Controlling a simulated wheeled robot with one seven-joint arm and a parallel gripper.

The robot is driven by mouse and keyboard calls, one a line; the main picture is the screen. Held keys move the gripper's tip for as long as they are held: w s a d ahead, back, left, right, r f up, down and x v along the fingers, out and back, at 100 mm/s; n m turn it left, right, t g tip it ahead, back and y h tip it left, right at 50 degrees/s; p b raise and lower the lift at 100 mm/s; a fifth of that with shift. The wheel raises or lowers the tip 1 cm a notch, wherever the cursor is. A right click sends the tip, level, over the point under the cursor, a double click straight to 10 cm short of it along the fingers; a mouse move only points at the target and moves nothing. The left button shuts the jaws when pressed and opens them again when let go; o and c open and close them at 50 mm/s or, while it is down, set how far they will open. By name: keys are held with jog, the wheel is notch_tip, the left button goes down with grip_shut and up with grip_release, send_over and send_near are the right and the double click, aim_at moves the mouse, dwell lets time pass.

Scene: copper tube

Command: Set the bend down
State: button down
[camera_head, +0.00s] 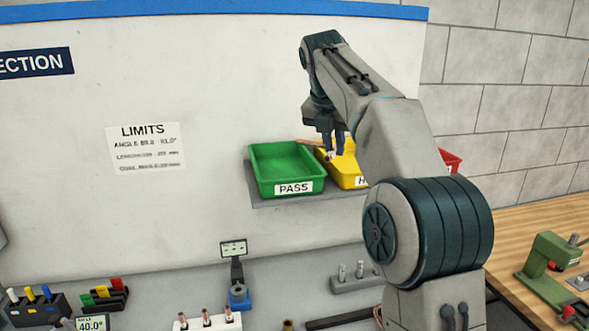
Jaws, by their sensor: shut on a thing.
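My gripper (331,150) points down over the yellow tray (351,181), near its left side and the edge of the green tray. It is shut on the copper bend (309,142), a small brown piece sticking out to the left of the fingers. The rest of the bend is hidden or too small to make out. I cannot tell whether it touches the tray. The green tray (252,178), labelled PASS, looks empty.
The trays stand on a grey shelf (262,202) against the white board. A red tray (450,160) is mostly behind my arm. Below are a small display stand (234,250), a white rack (208,324) with copper-tipped pieces, and a green clamp tool (551,262) at right.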

jog(key=w+a+f, duration=0.1)
jog(key=w+a, duration=0.1)
jog(key=w+a+f+p, duration=0.1)
jog(key=w+a+f, duration=0.1)
jog(key=w+a+f+p, duration=0.1)
jog(key=a+f, duration=0.1)
jog(key=shift+w+a+f, duration=0.15)
jog(key=shift+w+a, duration=0.2)
jog(key=shift+w, duration=0.05)
jog(key=shift+f, duration=2)
jog(key=c, duration=1.4)
grip_release()
